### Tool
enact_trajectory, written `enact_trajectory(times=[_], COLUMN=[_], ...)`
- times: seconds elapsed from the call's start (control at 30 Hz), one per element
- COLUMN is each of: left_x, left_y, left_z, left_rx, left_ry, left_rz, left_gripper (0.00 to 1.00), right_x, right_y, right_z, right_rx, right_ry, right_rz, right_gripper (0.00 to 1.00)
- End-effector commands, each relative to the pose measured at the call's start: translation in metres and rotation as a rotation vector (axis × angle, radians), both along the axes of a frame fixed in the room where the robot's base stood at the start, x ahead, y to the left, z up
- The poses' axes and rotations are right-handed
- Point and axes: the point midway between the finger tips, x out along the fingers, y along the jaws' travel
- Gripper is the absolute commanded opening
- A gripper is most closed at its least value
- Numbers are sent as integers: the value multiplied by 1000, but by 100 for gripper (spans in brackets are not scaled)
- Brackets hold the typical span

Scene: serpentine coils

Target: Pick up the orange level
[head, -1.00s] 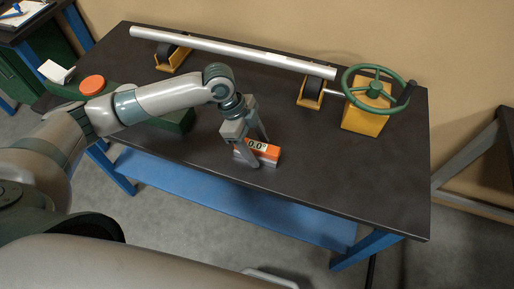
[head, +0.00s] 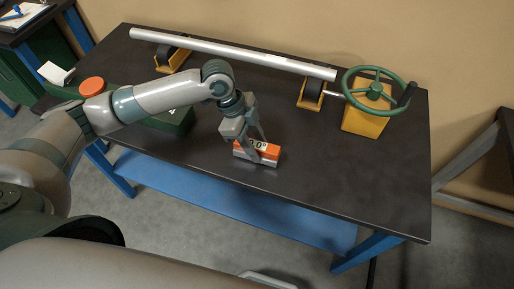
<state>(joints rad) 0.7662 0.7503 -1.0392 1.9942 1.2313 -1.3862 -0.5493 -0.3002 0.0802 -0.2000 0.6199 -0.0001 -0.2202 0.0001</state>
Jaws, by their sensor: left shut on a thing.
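The orange level (head: 270,151) is a small orange block with a grey base and a white display reading in degrees. It is at the front middle of the dark workbench. I cannot tell whether it touches the top or is slightly above it. My left gripper (head: 256,146) points down over it, with its fingers shut on the level's left and middle part. One finger hides part of the display. My right gripper is not in view.
A long silver pipe (head: 230,53) lies across yellow roller stands (head: 311,93) at the back of the workbench (head: 330,180). A green handwheel (head: 376,88) on a yellow block stands at the right. The bench's right front is clear.

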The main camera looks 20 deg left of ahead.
Motion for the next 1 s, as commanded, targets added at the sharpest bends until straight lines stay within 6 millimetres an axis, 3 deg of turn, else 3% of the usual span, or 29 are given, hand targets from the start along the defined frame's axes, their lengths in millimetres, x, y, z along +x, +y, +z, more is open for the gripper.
enact_trajectory(times=[0.2, 0.7, 1.0], left_x=[0, -16, -19], left_y=[-2, -94, -115], left_z=[30, 83, 98], left_rx=[-2, -3, -1], left_ry=[-6, -4, -1], left_rz=[-4, -6, -2], left_gripper=[11, 11, 11], right_x=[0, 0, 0], right_y=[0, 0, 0], right_z=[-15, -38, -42], right_rx=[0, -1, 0], right_ry=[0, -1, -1], right_rz=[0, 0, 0], right_gripper=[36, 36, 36])
